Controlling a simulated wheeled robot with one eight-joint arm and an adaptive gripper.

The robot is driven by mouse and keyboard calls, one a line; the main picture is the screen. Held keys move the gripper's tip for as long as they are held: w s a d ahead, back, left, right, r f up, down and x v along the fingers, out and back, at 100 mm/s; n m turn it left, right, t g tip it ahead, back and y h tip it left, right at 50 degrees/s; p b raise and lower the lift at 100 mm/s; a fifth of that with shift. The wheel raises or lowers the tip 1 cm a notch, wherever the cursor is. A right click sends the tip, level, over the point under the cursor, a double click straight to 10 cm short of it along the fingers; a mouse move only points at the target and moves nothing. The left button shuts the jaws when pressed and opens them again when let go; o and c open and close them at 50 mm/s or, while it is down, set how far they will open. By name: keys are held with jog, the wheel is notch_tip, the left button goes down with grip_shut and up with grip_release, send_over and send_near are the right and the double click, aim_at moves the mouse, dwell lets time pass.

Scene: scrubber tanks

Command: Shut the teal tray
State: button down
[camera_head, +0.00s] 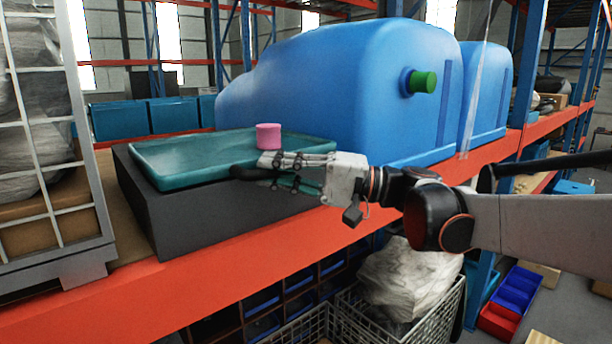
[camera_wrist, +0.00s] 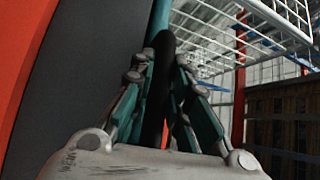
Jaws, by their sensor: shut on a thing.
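The teal tray (camera_head: 180,163) lies at the top of a dark grey box (camera_head: 190,212) on the shelf, left of centre in the head view. A pink cylinder (camera_head: 268,136) stands on or just behind the tray's surface. My gripper (camera_head: 264,168) reaches in from the right to the tray's front side. Its fingers are closed around a black handle-like bar (camera_head: 245,172). In the wrist view my gripper (camera_wrist: 161,62) has the black bar (camera_wrist: 163,48) between its fingers, with the tray's teal edge (camera_wrist: 158,17) behind. The fingers partly hide where the bar meets the tray.
A large blue tank (camera_head: 340,90) with a green cap (camera_head: 424,82) stands behind. A wire cage (camera_head: 45,140) stands close on the left. The orange shelf beam (camera_head: 200,270) runs below the box. A wire basket (camera_head: 395,305) is underneath.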

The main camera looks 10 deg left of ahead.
jog(key=c, duration=1.5)
grip_release()
jog(key=shift+w+a, duration=0.15)
jog(key=shift+c, duration=0.2)
jog(key=d+f, duration=0.1)
jog(key=d, duration=1.1)
jog(key=shift+w+f, duration=0.35)
jog(key=shift+w, duration=0.1)
